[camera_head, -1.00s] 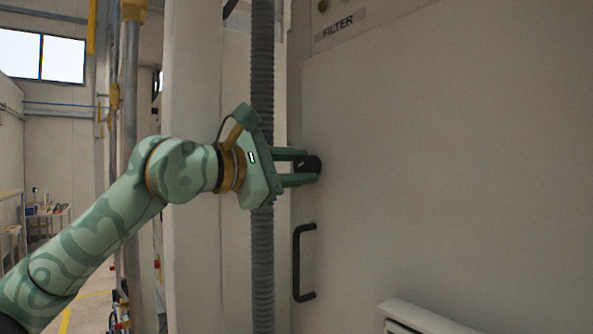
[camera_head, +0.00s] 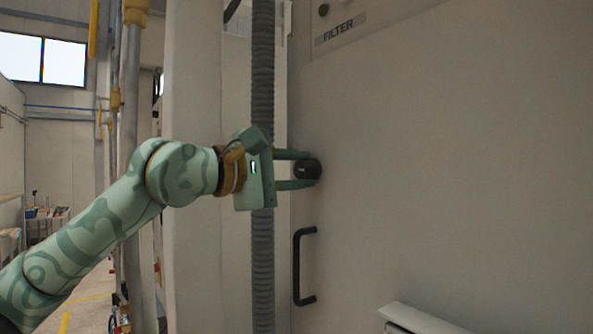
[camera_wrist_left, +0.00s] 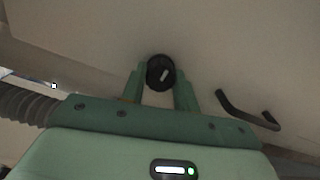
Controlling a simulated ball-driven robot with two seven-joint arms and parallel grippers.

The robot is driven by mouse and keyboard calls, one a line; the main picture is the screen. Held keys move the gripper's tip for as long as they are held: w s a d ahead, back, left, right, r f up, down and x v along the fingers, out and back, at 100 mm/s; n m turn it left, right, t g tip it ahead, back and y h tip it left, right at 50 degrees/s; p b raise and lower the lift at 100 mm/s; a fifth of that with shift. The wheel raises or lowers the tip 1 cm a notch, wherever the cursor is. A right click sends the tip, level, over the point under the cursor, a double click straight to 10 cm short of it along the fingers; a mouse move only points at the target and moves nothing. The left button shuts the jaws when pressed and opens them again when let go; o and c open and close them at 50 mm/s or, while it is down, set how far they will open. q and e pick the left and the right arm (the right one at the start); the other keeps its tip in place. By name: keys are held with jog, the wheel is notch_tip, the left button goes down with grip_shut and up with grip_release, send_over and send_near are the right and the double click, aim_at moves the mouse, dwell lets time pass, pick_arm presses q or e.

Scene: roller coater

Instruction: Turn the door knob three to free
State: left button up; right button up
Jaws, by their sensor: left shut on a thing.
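The door knob (camera_head: 307,169) is a round black knob on the pale cabinet door (camera_head: 440,180), above a black bar handle. In the left wrist view the knob (camera_wrist_left: 160,72) shows a light mark on its face, tilted from upright. My left gripper (camera_head: 312,169) reaches in from the left with one green finger above and one below the knob. In the left wrist view its fingers (camera_wrist_left: 160,80) lie on both sides of the knob, shut on it. My right gripper is in neither view.
The black bar handle (camera_head: 297,266) stands out from the door just below the knob. A grey ribbed hose (camera_head: 262,240) runs vertically behind my left gripper. A pale ledge (camera_head: 425,318) juts out at the lower right. A FILTER label (camera_head: 339,30) is above.

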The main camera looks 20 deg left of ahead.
pick_arm(q)
jog(key=o, duration=1)
jog(key=shift+s+a, duration=0.2)
jog(key=shift+s, duration=0.05)
jog(key=b+v, duration=0.4)
jog(key=v, duration=1.1)
jog(key=shift+s+a+b, duration=0.2)
jog(key=shift+s+b, duration=0.1)
